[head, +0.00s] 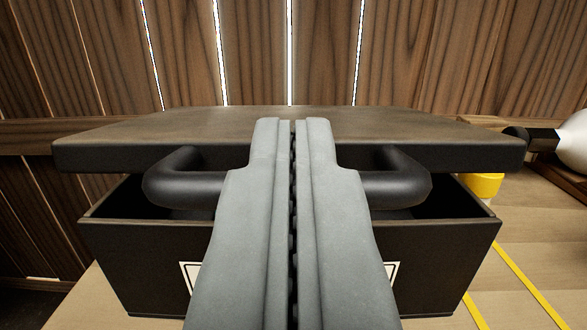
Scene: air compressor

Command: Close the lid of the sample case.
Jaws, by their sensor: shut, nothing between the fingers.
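The sample case is a dark box (130,260) with a pale-edged label on its front, partly hidden behind my gripper. Its flat dark lid (200,122) is above the box, with a dark gap showing between the lid's front edge and the box rim. A black bar handle (170,188) shows on both sides of my gripper, below the lid's front edge. My gripper (292,122) is shut and empty. Its fingers stand in front of the middle of the case, with the tips overlapping the lid in the picture. I cannot tell whether they touch it.
The case stands on a light wooden surface (540,235) with yellow lines at the right. A yellow object (482,186) and a white rounded object with a black end (575,140) are right of the case. A wood-plank wall (430,50) stands behind.

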